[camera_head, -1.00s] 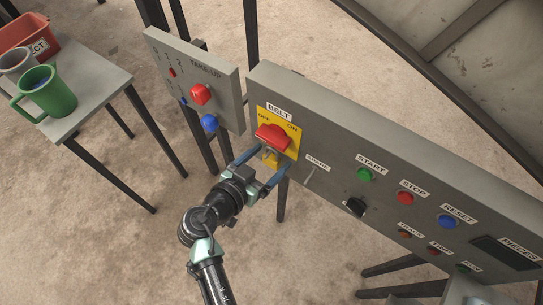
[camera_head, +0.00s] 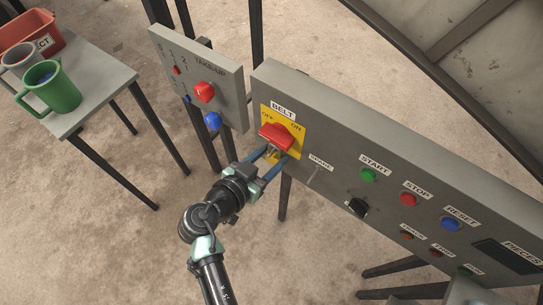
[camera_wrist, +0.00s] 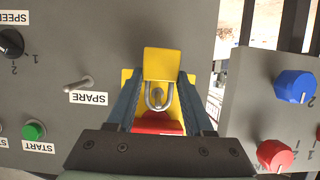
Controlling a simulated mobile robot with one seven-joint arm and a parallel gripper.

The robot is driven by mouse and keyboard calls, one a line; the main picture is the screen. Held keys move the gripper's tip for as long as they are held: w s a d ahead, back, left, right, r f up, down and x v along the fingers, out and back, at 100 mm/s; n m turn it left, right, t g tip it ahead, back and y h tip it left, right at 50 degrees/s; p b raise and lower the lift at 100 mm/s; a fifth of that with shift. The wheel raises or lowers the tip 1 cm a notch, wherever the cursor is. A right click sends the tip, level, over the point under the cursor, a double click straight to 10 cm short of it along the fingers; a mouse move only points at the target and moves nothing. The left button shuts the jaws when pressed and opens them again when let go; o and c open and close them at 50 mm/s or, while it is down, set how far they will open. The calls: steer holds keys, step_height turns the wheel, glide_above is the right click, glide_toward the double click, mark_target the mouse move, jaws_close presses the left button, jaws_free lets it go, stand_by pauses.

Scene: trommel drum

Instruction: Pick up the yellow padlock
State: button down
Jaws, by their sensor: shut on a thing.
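The yellow padlock (camera_wrist: 163,64) is between the fingertips of my gripper (camera_wrist: 162,76) in the wrist view, its silver shackle (camera_wrist: 158,98) towards the red belt switch handle (camera_wrist: 157,123). My gripper is shut on the padlock's body. In the head view my gripper (camera_head: 275,158) is just below the red switch handle (camera_head: 277,137) on its yellow plate (camera_head: 298,144); the padlock is small there and largely hidden by the fingers. I cannot tell whether the shackle still passes through the switch.
The grey control panel (camera_head: 330,125) has buttons and a small lever close to the right of my gripper. A smaller take-up panel (camera_head: 228,85) stands to the left. A table (camera_head: 105,85) with a green mug (camera_head: 58,90) and red bin (camera_head: 40,42) is at far left.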

steer(key=shift+r, duration=0.5)
steer(key=s+a+b, duration=0.2)
steer(key=s+a, duration=0.8)
steer(key=s, duration=0.4)
steer(key=shift+s+a+b, duration=0.3)
steer(key=shift+b, duration=0.05)
steer(key=shift+r+p, duration=0.3)
steer(key=shift+r, duration=0.1)
steer(key=shift+s+a, duration=0.15)
steer(key=shift+s+a, duration=0.6)
steer(key=shift+s, duration=0.2)
steer(key=shift+s+a, duration=0.55)
steer(key=shift+s, duration=0.25)
steer(key=shift+s, duration=0.1)
steer(key=shift+s+a, duration=0.9)
steer(key=shift+s, duration=0.3)
steer(key=shift+s+a, duration=0.85)
steer(key=shift+s, duration=0.35)
